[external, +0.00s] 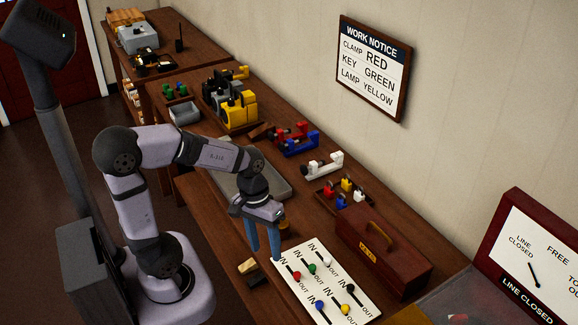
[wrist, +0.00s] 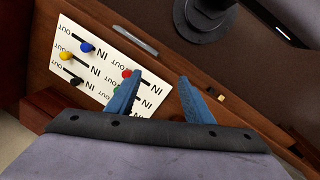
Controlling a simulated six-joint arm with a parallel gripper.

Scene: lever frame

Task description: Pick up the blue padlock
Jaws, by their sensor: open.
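The small blue padlock (external: 341,203) appears to sit in a shallow dark tray (external: 325,194) on the bench, beside yellow, red and white ones. It is very small in the external view and does not show in the wrist view. My gripper (external: 262,250) is open and empty, pointing down near the left edge of the lever panel (external: 307,257). It is to the left of the padlock tray and nearer the bench's front edge. In the wrist view my gripper (wrist: 161,80) shows two blue fingers apart, with nothing between them.
A brown toolbox (external: 385,250) stands just right of the padlock tray. White (external: 323,166), blue (external: 300,144) and red clamps lie behind it. A grey tray (external: 275,178) is behind my gripper. Small tan and black blocks (external: 250,267) lie near the front edge. A work notice (external: 375,68) hangs above.

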